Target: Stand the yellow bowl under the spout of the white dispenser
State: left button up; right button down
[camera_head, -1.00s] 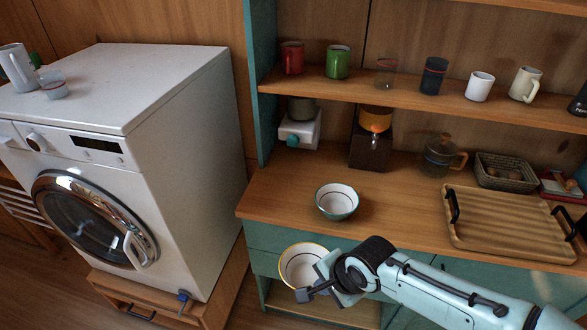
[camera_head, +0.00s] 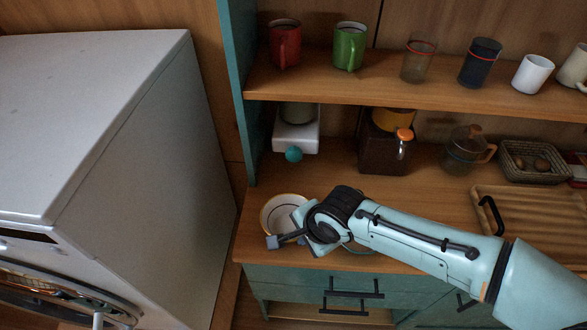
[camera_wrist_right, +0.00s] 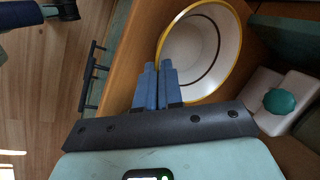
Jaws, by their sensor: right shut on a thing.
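The yellow bowl, white inside with a yellow rim and a dark inner ring, shows in the head view (camera_head: 277,215) and in the wrist view (camera_wrist_right: 203,52). My right gripper (camera_head: 287,238) is shut on its near rim; in the wrist view the closed fingers (camera_wrist_right: 158,78) meet the wall. The bowl is over the counter's front left part; I cannot tell whether it touches the wood. The white dispenser (camera_head: 296,133) with a teal knob stands behind it against the back, under the shelf, and shows in the wrist view (camera_wrist_right: 262,84). Its spout is not clear.
A dark dispenser (camera_head: 382,150) with an orange tap stands right of the white one. A glass pot (camera_head: 464,150), a basket (camera_head: 534,160) and a wooden tray (camera_head: 535,217) are further right. The teal side panel (camera_head: 238,90) bounds the left. Mugs line the shelf (camera_head: 350,90).

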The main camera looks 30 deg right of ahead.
jog(key=w+d, duration=0.2)
jog(key=w, duration=0.1)
jog(key=w+d+p, duration=0.1)
jog(key=w+d, duration=0.1)
jog(key=w, duration=0.2)
jog(key=w+d+p, duration=0.1)
jog(key=w+d, duration=0.2)
jog(key=w, duration=0.1)
jog(key=w+d, duration=0.2)
jog(key=w, duration=0.1)
jog(key=shift+w+p, duration=0.25)
jog(key=shift+p, duration=0.1)
jog(key=shift+s+f, duration=0.1)
jog(key=shift+f, duration=0.65)
jog(key=shift+s, duration=0.1)
jog(key=c, duration=1.3)
grip_release()
jog(key=v, duration=1.2)
jog(key=shift+a+p, duration=0.1)
jog(key=shift+p, duration=0.25)
